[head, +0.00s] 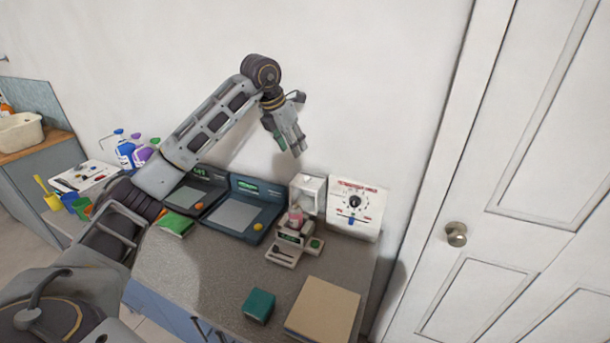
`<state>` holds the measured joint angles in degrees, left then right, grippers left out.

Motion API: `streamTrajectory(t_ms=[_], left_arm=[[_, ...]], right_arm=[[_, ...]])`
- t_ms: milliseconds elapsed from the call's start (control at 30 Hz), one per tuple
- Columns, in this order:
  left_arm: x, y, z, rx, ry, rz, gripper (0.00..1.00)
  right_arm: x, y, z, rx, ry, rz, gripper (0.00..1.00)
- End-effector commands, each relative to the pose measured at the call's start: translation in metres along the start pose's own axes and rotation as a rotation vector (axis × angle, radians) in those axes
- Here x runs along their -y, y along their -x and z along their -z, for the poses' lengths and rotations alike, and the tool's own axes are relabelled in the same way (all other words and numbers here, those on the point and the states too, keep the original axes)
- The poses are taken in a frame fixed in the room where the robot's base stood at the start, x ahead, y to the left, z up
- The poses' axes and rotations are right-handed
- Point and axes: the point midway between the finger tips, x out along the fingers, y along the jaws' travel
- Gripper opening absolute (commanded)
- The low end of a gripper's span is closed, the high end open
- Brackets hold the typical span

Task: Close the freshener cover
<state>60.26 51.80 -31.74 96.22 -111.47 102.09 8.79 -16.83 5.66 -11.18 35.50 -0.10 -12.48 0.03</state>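A small white box-shaped unit (308,192), which looks like the freshener, stands at the back of the counter against the wall. Its front appears open, with a pale recess showing; I cannot make out the cover clearly. A pinkish rounded item (295,217) is just in front of it. My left gripper (294,148) hangs in the air above and slightly left of the white unit, pointing down, apart from it. Its fingers look near each other, but whether they are shut is unclear. It holds nothing visible. My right gripper is out of view.
A white dial panel (356,205) stands right of the unit. A small device with a screen (287,247) sits in front. Dark consoles (238,208) stand left. A teal box (259,305) and tan box (323,309) lie near the front. The counter's middle (205,255) is clear.

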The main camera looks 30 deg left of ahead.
Motion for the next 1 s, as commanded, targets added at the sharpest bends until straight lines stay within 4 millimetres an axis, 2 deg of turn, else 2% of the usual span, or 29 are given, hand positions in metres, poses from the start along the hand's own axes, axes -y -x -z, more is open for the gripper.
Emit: streamTrajectory(t_ms=[167, 367, 1000], left_arm=[[0.0, -0.002, 0.0, -0.001, 0.0, 0.0, 0.4], [0.0, -0.015, 0.0, -0.002, 0.0, 0.002, 0.4], [0.001, -0.095, 0.0, -0.002, 0.001, 0.002, 0.4]], right_arm=[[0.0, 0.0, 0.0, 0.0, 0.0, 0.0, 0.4], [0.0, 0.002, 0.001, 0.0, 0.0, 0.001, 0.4], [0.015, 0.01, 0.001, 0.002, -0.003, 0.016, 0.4]])
